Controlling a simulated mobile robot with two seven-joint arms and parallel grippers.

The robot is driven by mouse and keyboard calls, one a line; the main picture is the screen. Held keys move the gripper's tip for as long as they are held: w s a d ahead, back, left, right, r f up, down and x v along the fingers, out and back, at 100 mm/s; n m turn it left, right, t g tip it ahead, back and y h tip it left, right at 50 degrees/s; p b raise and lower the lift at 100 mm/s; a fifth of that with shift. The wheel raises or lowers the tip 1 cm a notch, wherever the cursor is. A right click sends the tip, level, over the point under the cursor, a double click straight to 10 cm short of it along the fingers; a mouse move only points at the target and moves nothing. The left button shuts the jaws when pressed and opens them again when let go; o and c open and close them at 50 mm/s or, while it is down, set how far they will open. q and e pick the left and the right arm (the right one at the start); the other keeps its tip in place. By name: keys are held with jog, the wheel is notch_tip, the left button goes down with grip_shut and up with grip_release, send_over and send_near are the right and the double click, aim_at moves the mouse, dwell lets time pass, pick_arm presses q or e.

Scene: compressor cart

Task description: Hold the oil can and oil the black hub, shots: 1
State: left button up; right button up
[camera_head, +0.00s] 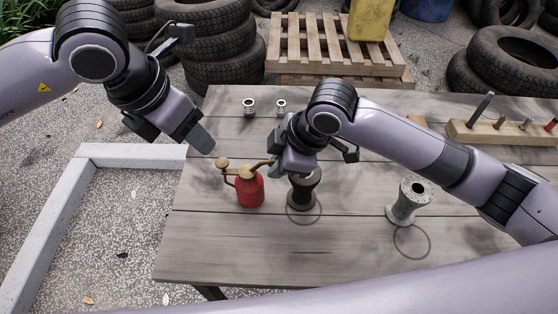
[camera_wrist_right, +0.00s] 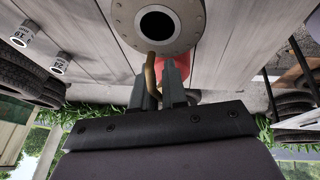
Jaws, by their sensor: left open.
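The red oil can (camera_head: 250,189) stands upright on the table, its brass spout (camera_head: 262,163) pointing right. It also shows in the right wrist view, the red body (camera_wrist_right: 183,68) behind the fingers. The black hub (camera_head: 304,191) stands upright just right of the can; its bored top (camera_wrist_right: 185,42) is close in the wrist view. My right gripper (camera_head: 276,167) is between can and hub at spout height. In the wrist view its fingers (camera_wrist_right: 158,88) are close together around the spout; whether they grip it is unclear. My left gripper (camera_head: 197,146) is open and empty, up and left of the can.
A grey hub (camera_head: 406,203) stands at the right. A wooden block with pegs (camera_head: 500,131) lies at the back right. The table front is clear. Tyres and a pallet stand beyond.

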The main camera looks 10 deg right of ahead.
aim_at(222, 161)
pick_arm(q)
jog(key=c, duration=0.7)
jog(key=shift+w+d, duration=0.2)
grip_shut()
jog(key=shift+w+d+f+n+g+y, duration=0.25)
jog(key=shift+w+d+f+g+y, duration=0.2)
jog(key=shift+f, duration=0.65)
jog(key=shift+w+d+f+n+g+y, duration=0.2)
jog(key=shift+w+d+f+g+y, duration=0.25)
jog(key=shift+f, duration=0.7)
jog(key=shift+w+d+f+n+g+y, duration=0.25)
jog(key=shift+w+d+f+g+y, duration=0.2)
jog(key=shift+f, duration=0.65)
jog(key=shift+s, duration=0.1)
